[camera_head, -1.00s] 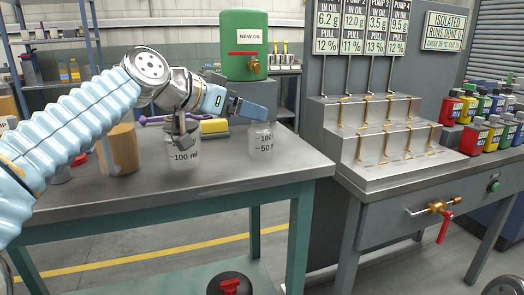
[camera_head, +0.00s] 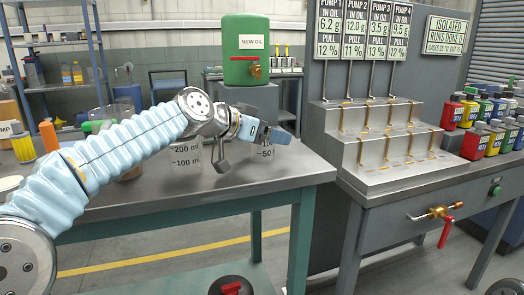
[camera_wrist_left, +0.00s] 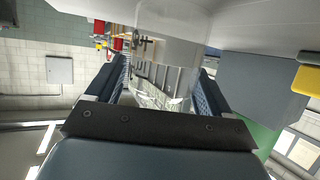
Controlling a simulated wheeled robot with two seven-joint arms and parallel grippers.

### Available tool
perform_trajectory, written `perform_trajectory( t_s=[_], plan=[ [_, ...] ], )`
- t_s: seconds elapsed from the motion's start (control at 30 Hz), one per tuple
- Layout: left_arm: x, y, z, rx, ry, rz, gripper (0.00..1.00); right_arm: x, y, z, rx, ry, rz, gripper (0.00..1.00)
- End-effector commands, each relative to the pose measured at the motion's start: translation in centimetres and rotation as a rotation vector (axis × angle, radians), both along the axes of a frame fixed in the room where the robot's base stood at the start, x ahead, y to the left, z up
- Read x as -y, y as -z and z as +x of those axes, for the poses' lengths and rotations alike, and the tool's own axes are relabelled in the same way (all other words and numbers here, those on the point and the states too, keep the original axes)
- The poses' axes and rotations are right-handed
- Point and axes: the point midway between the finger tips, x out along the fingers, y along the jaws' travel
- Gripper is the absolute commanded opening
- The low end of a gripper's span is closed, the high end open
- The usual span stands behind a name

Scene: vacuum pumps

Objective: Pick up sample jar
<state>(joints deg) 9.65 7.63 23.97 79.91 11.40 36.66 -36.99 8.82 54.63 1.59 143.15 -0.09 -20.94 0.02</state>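A clear jar with "100" and "50" marks (camera_head: 262,154) stands upright on the workbench near its right end, partly hidden by my left gripper (camera_head: 281,136). In the left wrist view, a clear jar (camera_wrist_left: 170,50) shows at and between the tips of the left fingers (camera_wrist_left: 163,68). The fingers are wide apart; I cannot tell whether either touches the jar. A larger clear jar with "~200 m" and "~100 m" marks (camera_head: 186,162) stands to the left, partly behind my left arm. Which one is the sample jar is not labelled. My right gripper is not in view.
The workbench (camera_head: 240,185) is bare at its front right. A green "NEW OIL" tank (camera_head: 246,30) stands behind it. To the right is a steel stepped rack (camera_head: 385,150) with brass fittings, and several coloured bottles (camera_head: 490,125) stand beyond it.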

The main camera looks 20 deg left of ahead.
Motion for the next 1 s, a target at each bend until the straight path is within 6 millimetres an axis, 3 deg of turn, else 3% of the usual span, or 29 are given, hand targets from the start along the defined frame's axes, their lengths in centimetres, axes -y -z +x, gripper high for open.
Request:
perform_trajectory(
  t_s=[0.03, 0.33, 0.7, 0.87, 1.0],
  plan=[
    [0.0, 0.0, 0.0, 0.0, 0.0, 0.0, 0.72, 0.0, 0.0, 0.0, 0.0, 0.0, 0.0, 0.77],
    [0.0, 0.0, 0.0, 0.0, 0.0, 0.0, 0.27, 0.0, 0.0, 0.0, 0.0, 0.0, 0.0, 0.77],
    [0.0, -0.9, 0.0, 0.003, 0.001, 0.0, 0.26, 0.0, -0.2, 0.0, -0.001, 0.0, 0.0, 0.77],
    [0.1, -3.9, -0.2, 0.005, 0.003, -0.001, 0.26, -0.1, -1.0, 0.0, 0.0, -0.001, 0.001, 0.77],
    [-0.9, -7.1, -3.0, 0.007, -0.001, 0.0, 0.26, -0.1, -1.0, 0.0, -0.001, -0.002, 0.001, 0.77]
  ],
)
